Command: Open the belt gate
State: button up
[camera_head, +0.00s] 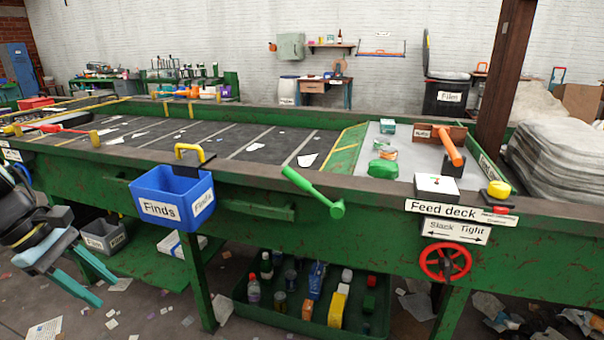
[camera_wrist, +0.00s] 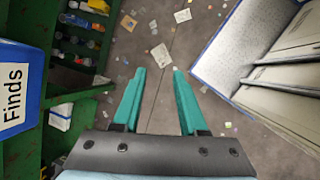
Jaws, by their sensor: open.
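The sorting belt (camera_head: 222,140) is a dark surface with pale cross lines in a green frame. No part is readably labelled as its gate. A green lever (camera_head: 313,190) slants down along the front edge. A yellow handle (camera_head: 189,148) stands on the edge above the blue Finds bin (camera_head: 160,190). A red lever (camera_head: 60,128) lies at the belt's left end. An orange-handled lever (camera_head: 449,147) stands on the right deck. My gripper (camera_head: 103,290) is at the lower left, below the bench top and apart from these. Its teal jaws are open and empty in the wrist view (camera_wrist: 158,72).
A red handwheel (camera_head: 445,262) sits under a Slack/Tight sign (camera_head: 455,232). A green tray (camera_head: 265,311) of bottles and boxes lies beneath the bench. The wrist view shows the Finds bin (camera_wrist: 20,85) left and pale panels (camera_wrist: 280,90) right. Scraps litter the floor.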

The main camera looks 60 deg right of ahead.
jog(key=s+d+r+n+g+h+p, duration=0.1)
jog(key=s+d+n+g+h, duration=0.25)
jog(key=d, duration=0.75)
jog(key=s+d+r+n+g+h, duration=0.15)
jog(key=d+n, duration=0.25)
jog(key=d, duration=0.6)
jog(key=n+g+h, duration=0.1)
jog(key=n+h, duration=0.5)
jog(key=n, duration=0.1)
send_near(302, 178)
jog(key=d, duration=0.2)
jog(key=p+x, duration=0.3)
jog(key=x, duration=0.5)
jog(key=shift+s+d+f, duration=0.15)
jog(key=shift+s+d, duration=0.05)
jog(key=shift+d, duration=0.1)
jog(key=shift+p+x, duration=0.4)
jog(key=shift+x, duration=0.4)
jog(key=shift+f, duration=0.1)
grip_shut()
